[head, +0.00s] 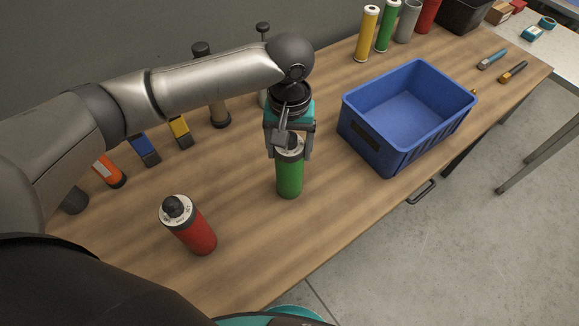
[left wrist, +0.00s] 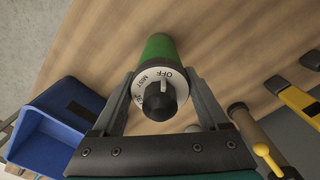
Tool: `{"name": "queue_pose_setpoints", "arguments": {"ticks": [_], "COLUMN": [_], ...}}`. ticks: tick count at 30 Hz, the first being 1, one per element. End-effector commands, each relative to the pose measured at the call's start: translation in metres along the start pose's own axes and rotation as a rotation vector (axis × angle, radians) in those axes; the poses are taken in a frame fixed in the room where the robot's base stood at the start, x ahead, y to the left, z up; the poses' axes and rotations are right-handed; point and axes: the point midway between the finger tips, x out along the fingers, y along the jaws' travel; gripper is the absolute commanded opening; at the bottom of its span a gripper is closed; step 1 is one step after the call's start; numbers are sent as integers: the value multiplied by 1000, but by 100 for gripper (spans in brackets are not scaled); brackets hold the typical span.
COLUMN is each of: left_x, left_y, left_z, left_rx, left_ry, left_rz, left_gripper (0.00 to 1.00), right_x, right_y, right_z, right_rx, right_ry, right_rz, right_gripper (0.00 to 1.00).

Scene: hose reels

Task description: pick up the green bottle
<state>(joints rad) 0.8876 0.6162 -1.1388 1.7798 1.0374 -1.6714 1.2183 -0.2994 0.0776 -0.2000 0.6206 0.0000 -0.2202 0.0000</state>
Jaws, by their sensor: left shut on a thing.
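The green bottle (head: 289,177) stands upright on the wooden table in the head view, left of the blue bin. It has a pale top ring with OFF and MIST lettering and a black knob. In the left wrist view the green bottle (left wrist: 159,48) lies between the two fingers, its top facing the camera. My left gripper (head: 289,150) comes from above and is shut on the bottle near its top. The fingers also flank the top ring in the left wrist view (left wrist: 160,92). Whether the bottle's base touches the table is hard to tell. My right gripper is not in view.
A blue bin (head: 380,142) stands just right of the bottle, empty. A red bottle (head: 197,234) stands at the front left. Several tools and cylinders line the wall side, including a yellow cylinder (head: 366,35). The table's front edge is clear.

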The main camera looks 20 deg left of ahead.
Motion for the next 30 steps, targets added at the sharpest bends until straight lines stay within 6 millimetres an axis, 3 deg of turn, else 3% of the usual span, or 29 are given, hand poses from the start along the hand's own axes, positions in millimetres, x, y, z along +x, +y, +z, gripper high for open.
{"name": "queue_pose_setpoints", "arguments": {"ticks": [1,7,23,30], "left_x": [0,0,-5,-36], "left_y": [0,0,0,1], "left_z": [0,0,-1,-1], "left_rx": [0,0,0,0], "left_ry": [0,0,2,5], "left_rz": [0,0,2,3], "left_gripper": [21,0,0,0], "right_x": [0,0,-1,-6], "right_y": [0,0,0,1], "right_z": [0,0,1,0], "right_rx": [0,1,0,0], "right_ry": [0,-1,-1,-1], "right_rz": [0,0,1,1], "right_gripper": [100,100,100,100]}}
